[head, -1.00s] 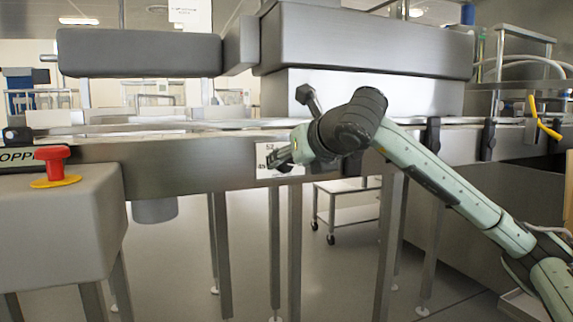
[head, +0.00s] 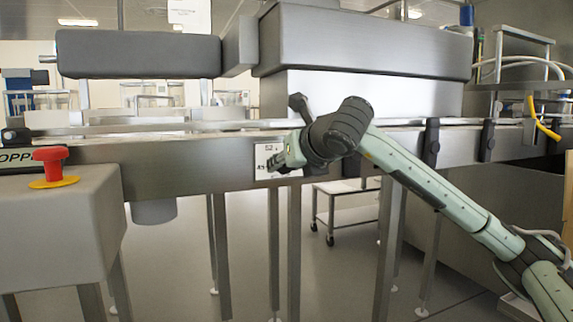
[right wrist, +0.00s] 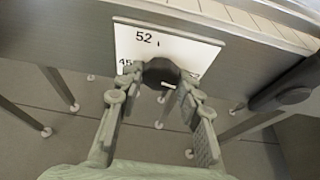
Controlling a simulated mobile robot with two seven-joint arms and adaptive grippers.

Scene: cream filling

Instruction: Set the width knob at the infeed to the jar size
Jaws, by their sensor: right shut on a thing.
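The width knob is a dark round knob (right wrist: 160,72) in front of a white scale plate (right wrist: 128,45) on the conveyor's side rail. The plate reads 52 at the top and 45 at the left; a number at the right is partly covered. A short white mark shows at the knob's lower right edge. My right gripper (right wrist: 158,82) is shut on the knob, one finger on each side. In the head view, the right gripper (head: 284,160) sits against the plate (head: 264,165) and hides the knob. My left gripper is not in view.
The steel rail (head: 190,168) runs across the view. A red stop button (head: 53,163) on a grey box stands at the left. A grey housing (head: 365,40) is above the conveyor. A white trolley (head: 345,187) and steel legs are below.

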